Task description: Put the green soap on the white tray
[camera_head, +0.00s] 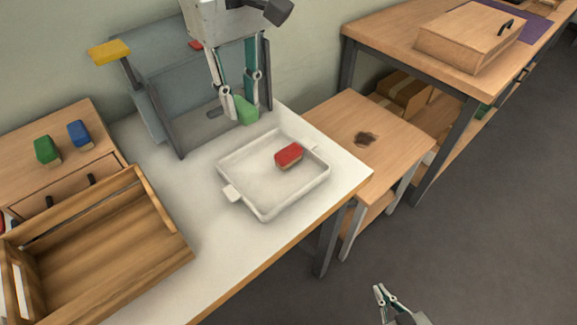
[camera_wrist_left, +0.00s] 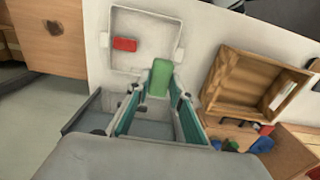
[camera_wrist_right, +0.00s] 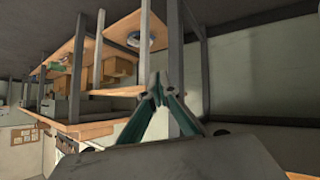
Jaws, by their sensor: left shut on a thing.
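My left gripper (camera_head: 240,98) is shut on the green soap (camera_head: 247,110), a plain green block. It holds the soap just behind the far edge of the white tray (camera_head: 262,207), in front of the grey machine. In the left wrist view the soap (camera_wrist_left: 160,77) sits between the fingertips, close to the tray's rim (camera_wrist_left: 150,72). The tray lies on the white table and holds a red brush block (camera_head: 289,155). My right gripper (camera_head: 384,298) is low over the floor, away from the table. Its fingertips (camera_wrist_right: 158,88) meet with nothing between them.
A wooden crate (camera_head: 100,250) stands at the front left. Green (camera_head: 46,150) and blue (camera_head: 79,134) brushes stand on a wooden drawer unit. White tabletop is clear between crate and tray.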

